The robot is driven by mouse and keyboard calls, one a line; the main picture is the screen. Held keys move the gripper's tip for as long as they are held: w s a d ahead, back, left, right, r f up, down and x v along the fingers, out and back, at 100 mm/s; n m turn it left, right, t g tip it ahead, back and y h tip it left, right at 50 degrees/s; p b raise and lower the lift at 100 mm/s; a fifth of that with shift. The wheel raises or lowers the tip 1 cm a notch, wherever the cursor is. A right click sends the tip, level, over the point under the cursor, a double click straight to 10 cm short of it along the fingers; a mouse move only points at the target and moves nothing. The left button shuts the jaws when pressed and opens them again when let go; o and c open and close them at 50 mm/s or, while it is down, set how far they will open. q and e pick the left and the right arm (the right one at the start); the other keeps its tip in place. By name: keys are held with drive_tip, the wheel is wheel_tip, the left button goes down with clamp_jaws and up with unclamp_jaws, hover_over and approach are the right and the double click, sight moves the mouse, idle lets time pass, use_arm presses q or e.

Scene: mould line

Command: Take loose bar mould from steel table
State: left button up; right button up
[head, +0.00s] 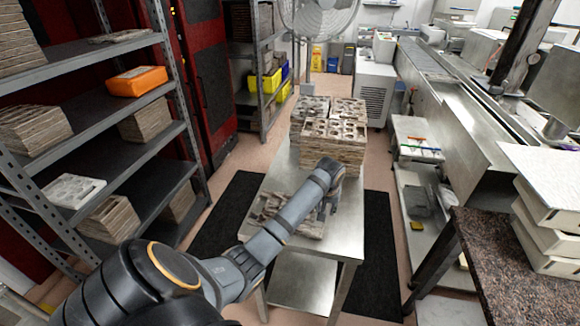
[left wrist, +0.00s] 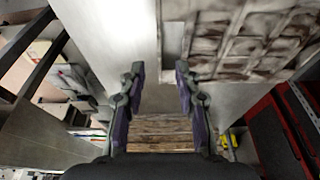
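The steel table (head: 345,230) stands in the middle of the head view. A loose bar mould (head: 268,204), brownish with rows of cavities, lies flat on its near left part, partly hidden by my left arm. The left wrist view shows this mould (left wrist: 255,40) at the upper right. My left gripper (head: 328,203) is above the table, right of the loose mould. In the left wrist view its two fingers (left wrist: 160,72) are apart with nothing held between them; the right fingertip appears close to the mould's edge. My right gripper is not in view.
Stacked moulds (head: 333,145) stand at the table's far end. A shelf rack (head: 110,135) with moulds and an orange item (head: 137,80) is on the left. A conveyor line (head: 460,120) and a speckled counter (head: 515,270) with trays are on the right. The table's near right is bare.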

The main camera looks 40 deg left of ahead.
use_arm(q)
drive_tip(key=shift+x, duration=1.2)
drive_tip(key=shift+w+f, duration=0.1)
drive_tip(key=shift+w, duration=0.05)
drive_tip(key=p+x, duration=0.1)
drive_tip(key=x, duration=0.2)
drive_tip(key=shift+f+p, duration=0.35)
drive_tip(key=shift+p, duration=0.05)
drive_tip(key=shift+w+a+f, duration=0.15)
drive_tip(key=shift+w+f, duration=0.05)
drive_tip(key=shift+f, duration=0.35)
drive_tip(key=shift+s, duration=0.1)
clamp_jaws()
drive_tip(key=shift+r, duration=0.1)
